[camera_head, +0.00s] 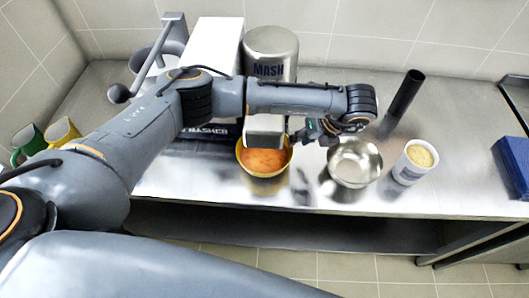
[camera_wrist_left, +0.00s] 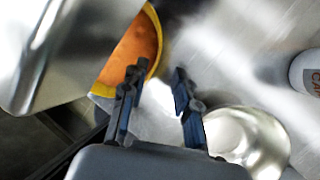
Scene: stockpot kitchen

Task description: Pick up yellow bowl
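The yellow bowl (camera_head: 264,174), with an orange inside, stands on the steel counter under the metal spout of the masher machine. My left gripper (camera_head: 304,134) is just right of the bowl and partly above the counter. In the left wrist view the bowl (camera_wrist_left: 151,20) is at the upper left, partly hidden by the steel block. There my left gripper (camera_wrist_left: 158,74) shows two spread fingers with nothing held between them. The left finger overlaps the bowl's rim in the picture; whether it touches cannot be told. My right gripper is not in view.
The masher's steel spout (camera_head: 265,125) overhangs the bowl. A shiny metal bowl (camera_head: 352,178), a white can (camera_head: 404,172) of yellowish contents and a black cylinder (camera_head: 405,92) stand to the right. Green (camera_head: 27,141) and yellow (camera_head: 60,131) mugs are far left. The counter's front edge is close.

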